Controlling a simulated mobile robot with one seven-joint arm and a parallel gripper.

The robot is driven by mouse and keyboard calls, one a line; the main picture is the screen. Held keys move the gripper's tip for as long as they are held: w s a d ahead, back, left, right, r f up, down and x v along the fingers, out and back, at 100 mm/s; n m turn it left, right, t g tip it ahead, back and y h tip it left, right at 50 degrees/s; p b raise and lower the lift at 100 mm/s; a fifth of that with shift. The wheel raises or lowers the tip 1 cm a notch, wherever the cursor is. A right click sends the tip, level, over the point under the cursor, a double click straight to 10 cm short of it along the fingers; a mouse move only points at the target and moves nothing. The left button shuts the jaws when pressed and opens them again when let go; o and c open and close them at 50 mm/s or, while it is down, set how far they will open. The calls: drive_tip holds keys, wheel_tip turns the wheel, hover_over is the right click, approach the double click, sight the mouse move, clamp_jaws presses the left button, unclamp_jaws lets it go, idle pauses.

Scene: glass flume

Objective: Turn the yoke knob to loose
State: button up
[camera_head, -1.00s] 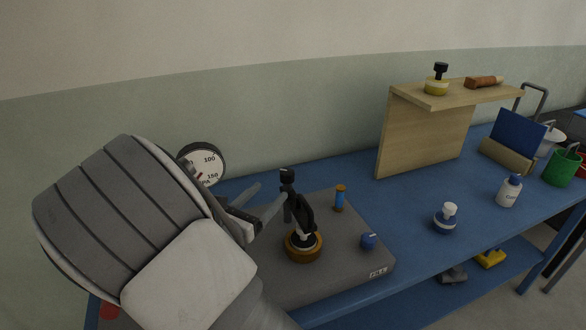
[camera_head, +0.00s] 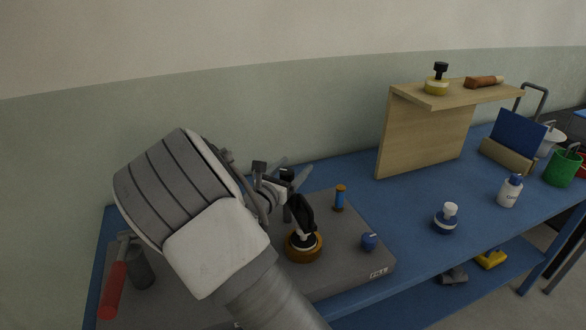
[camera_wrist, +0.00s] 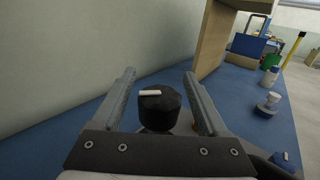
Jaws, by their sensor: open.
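The yoke knob (camera_wrist: 158,108) is a black round cap with a white line on top. In the wrist view the line lies nearly crosswise. My gripper (camera_wrist: 160,90) is open, with one finger on each side of the knob and a gap on both sides. In the head view the knob (camera_head: 287,174) shows as a dark cap at the top of the black yoke (camera_head: 301,212), partly among my gripper's fingers (camera_head: 292,176). The yoke stands over a round brown-gold base (camera_head: 304,247) on a grey plate. Any loose or tight marking is not readable.
The grey plate (camera_head: 345,262) lies on the blue bench (camera_head: 410,205). A blue-and-orange cylinder (camera_head: 339,197) and a small blue knob (camera_head: 368,241) stand on the plate, right of the yoke. A red-handled tool (camera_head: 114,288) is at left. A wooden shelf (camera_head: 425,135) rises behind at right.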

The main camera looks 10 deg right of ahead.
clamp_jaws()
drive_tip(key=shift+r+m+g+h+p, duration=0.1)
drive_tip(key=shift+m+g+h+p, duration=0.2)
drive_tip(key=shift+h+p, duration=0.1)
drive_tip(key=shift+s+d+m+g+h+p, duration=0.2)
drive_tip(key=shift+m+g+h+p, duration=0.25)
drive_tip(key=shift+m+g+h, duration=0.6)
drive_tip(key=shift+s+d+m+g+h+p, duration=0.2)
drive_tip(key=shift+m+g+h+p, duration=0.4)
drive_tip(key=shift+g, duration=0.7)
drive_tip(key=shift+s+d+m+g+h+p, duration=0.1)
drive_tip(key=shift+s+m+g+h+p, duration=0.2)
drive_tip(key=shift+m+g+h, duration=0.75)
drive_tip(key=shift+f, duration=0.2)
unclamp_jaws()
